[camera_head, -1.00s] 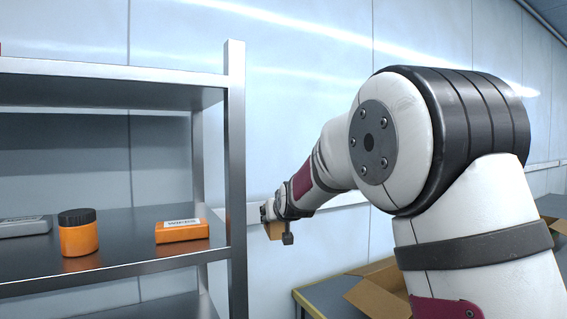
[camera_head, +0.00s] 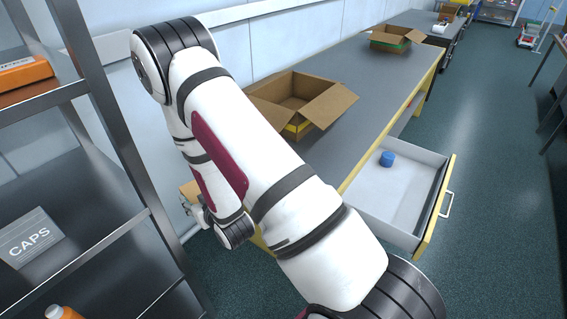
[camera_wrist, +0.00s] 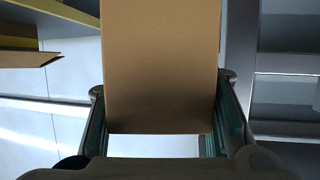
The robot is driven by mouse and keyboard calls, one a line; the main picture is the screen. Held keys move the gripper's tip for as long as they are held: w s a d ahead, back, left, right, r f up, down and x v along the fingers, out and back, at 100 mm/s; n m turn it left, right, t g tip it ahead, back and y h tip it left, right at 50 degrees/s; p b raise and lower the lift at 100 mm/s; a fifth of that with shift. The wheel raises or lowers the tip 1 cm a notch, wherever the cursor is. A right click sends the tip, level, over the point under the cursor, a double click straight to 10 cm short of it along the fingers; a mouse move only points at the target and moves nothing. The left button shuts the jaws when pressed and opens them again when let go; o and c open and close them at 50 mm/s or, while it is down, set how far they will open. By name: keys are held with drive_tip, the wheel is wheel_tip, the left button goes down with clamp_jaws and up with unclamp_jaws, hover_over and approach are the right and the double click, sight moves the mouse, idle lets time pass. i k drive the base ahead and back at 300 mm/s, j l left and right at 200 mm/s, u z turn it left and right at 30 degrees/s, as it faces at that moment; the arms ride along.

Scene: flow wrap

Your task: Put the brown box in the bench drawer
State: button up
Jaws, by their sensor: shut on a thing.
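The brown box (camera_wrist: 160,70) fills the middle of the wrist view, between the two fingers of my gripper (camera_wrist: 163,120), which is shut on it. In the head view my gripper (camera_head: 199,212) is low, between the metal shelf and the bench, mostly behind my own arm. Only a small tan part of the box shows there (camera_head: 190,189). The bench drawer (camera_head: 399,207) stands open at the bench's near right end, with a yellow-edged front and a handle. A blue round thing (camera_head: 387,158) lies inside it. The rest of the drawer floor is bare.
A metal shelf unit (camera_head: 105,110) stands close on the left, holding an orange box (camera_head: 22,74) and a CAPS box (camera_head: 30,238). Open cartons (camera_head: 330,108) stand on the grey bench (camera_head: 357,82). The floor right of the drawer is clear.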

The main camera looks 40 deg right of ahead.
sight(389, 208)
drive_tip(key=k+l+z, duration=0.1)
drive_tip(key=z, duration=0.35)
drive_tip(key=k+l+z, duration=0.1)
drive_tip(key=z, duration=0.35)
drive_tip(key=l+z, duration=0.2)
drive_tip(key=z, duration=0.25)
drive_tip(key=k+l+z, duration=0.25)
drive_tip(key=l, duration=0.6)
drive_tip(key=l+z, duration=0.25)
drive_tip(key=l, duration=0.6)
drive_tip(key=i, duration=0.05)
